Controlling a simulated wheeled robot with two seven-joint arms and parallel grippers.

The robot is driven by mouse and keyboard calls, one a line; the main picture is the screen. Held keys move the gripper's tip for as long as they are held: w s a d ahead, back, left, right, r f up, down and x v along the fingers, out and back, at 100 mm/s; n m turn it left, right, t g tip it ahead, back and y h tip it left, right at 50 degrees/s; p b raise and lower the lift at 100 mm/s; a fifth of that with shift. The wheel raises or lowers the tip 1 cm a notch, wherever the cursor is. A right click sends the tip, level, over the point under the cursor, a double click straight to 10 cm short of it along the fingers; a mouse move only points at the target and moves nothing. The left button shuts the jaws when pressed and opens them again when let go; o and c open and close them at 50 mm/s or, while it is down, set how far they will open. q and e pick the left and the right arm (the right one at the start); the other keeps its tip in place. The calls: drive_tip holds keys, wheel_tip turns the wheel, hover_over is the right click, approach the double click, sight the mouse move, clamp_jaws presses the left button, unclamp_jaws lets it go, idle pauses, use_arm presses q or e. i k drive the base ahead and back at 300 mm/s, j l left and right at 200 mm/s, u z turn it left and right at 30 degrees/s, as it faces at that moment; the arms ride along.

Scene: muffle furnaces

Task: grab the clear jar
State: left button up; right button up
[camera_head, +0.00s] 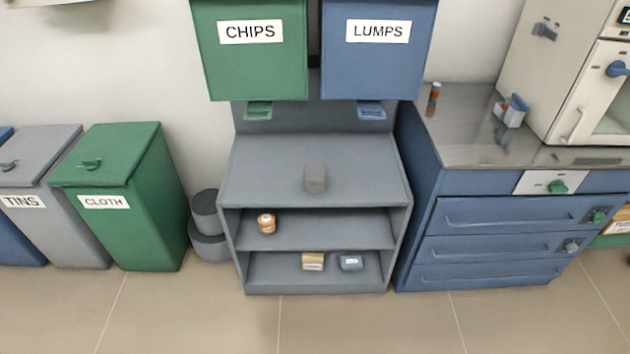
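A small greyish, see-through-looking jar (315,179) stands upright on the top surface of the grey shelf unit (260,172), near its middle. It looks like the clear jar, though its colour nearly blends with the shelf. An orange-brown jar (266,224) with a pale label stands on the upper shelf below, at the left. Neither of my grippers shows in the head view.
The lower shelf holds a tan item (313,262) and a blue-grey item (351,263). The CHIPS bin (250,70) and LUMPS bin (375,70) hang above the unit. A blue drawer cabinet (500,215) stands right, the CLOTH bin (120,225) left. Floor in front is clear.

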sight(314, 173)
drive_tip(key=i+j+z, duration=0.25)
drive_tip(key=i+j, duration=0.15)
drive_tip(key=i, duration=0.15)
drive_tip(key=i+j+z, duration=0.3)
drive_tip(key=i+j, duration=0.25)
